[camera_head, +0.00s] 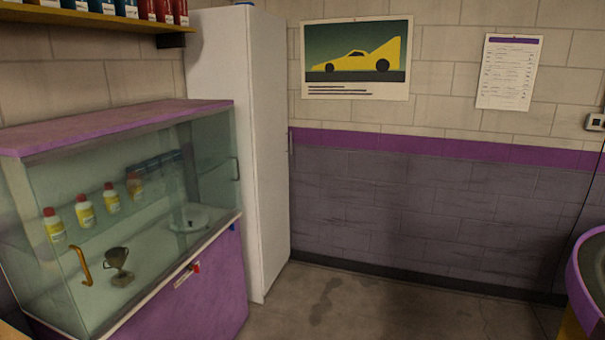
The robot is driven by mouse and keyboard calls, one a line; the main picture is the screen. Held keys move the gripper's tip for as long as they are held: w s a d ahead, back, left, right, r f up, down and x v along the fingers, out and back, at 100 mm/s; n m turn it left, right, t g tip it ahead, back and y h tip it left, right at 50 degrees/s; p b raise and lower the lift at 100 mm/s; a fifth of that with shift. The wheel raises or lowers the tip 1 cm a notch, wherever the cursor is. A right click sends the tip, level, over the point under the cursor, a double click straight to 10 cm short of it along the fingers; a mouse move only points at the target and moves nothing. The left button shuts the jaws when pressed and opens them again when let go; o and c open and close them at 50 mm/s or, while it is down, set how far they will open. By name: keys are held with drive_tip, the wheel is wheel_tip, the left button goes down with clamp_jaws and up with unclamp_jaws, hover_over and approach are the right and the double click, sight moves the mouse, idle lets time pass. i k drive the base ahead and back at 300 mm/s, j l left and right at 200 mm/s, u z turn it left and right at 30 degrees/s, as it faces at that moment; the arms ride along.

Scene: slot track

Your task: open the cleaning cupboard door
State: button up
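A tall white cupboard (262,150) stands in the corner beyond the glass display case, and it is the likeliest cleaning cupboard. Its door looks shut. A thin vertical handle (291,142) shows at the right edge of its front, which I see at a steep angle. The lower left of the cupboard is hidden behind the display case. My gripper is not in view.
A purple-topped glass display case (120,112) holds several bottles and a small trophy (118,262). A shelf (90,18) hangs above it. A purple-rimmed track edge (580,285) is at the lower right. The floor (390,310) between is clear.

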sight(267, 32)
drive_tip(key=i, duration=3.9)
drive_tip(key=i+u, duration=0.25)
drive_tip(key=i, duration=0.3)
drive_tip(key=i+l+u, duration=0.25)
drive_tip(key=i, duration=0.3)
